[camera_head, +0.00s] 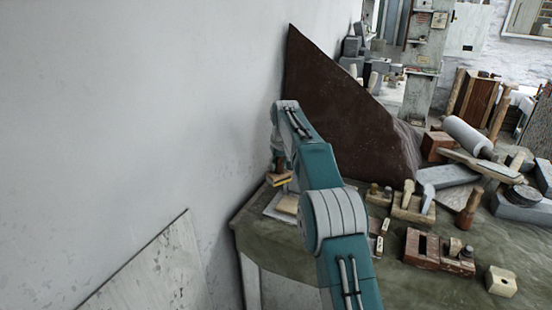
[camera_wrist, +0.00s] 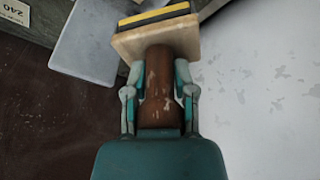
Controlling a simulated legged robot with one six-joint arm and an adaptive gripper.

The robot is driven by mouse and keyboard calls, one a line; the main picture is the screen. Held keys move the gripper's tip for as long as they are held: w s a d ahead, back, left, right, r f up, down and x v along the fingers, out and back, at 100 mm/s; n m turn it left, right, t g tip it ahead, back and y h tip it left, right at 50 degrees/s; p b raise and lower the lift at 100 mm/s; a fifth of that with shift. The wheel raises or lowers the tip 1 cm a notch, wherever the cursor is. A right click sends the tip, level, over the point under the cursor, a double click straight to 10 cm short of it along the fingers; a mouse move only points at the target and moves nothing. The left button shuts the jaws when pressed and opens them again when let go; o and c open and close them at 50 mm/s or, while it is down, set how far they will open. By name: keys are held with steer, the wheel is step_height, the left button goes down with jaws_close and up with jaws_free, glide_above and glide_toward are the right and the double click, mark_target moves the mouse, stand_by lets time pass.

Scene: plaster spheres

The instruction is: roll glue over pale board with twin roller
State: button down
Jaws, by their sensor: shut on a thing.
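My gripper (camera_wrist: 158,76) is shut on the brown cylindrical handle of the twin roller (camera_wrist: 165,36) in the wrist view. Beyond the fingers the tool has a light wooden block with yellow and black strips at its end. In the head view the roller (camera_head: 279,180) is at the table's far left corner by the wall, below my bent arm. The pale board (camera_head: 272,209) lies there under or near it, partly hidden by my arm. The board (camera_wrist: 92,42) also shows beside the block in the wrist view. I cannot tell whether the roller touches it.
A large dark brown slab (camera_head: 335,105) stands behind the table corner. The white wall (camera_head: 120,120) is close on the left. Green tabletop (camera_head: 395,285) is clear at the front.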

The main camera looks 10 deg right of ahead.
mark_target(278, 181)
steer(key=shift+s+f, duration=0.1)
steer(key=shift+f, duration=2.85)
steer(key=shift+f, duration=0.9)
steer(key=shift+s+d+r, duration=0.1)
steer(key=shift+s+d, duration=0.4)
steer(key=shift+d, duration=0.15)
steer(key=shift+s+d, duration=0.45)
steer(key=shift+d, duration=0.2)
steer(key=shift+s+d, duration=0.6)
steer(key=shift+d, duration=0.25)
steer(key=shift+s+d, duration=0.65)
steer(key=shift+d, duration=0.2)
steer(key=shift+s+d, duration=0.6)
steer(key=shift+d, duration=0.25)
steer(key=shift+a, duration=0.1)
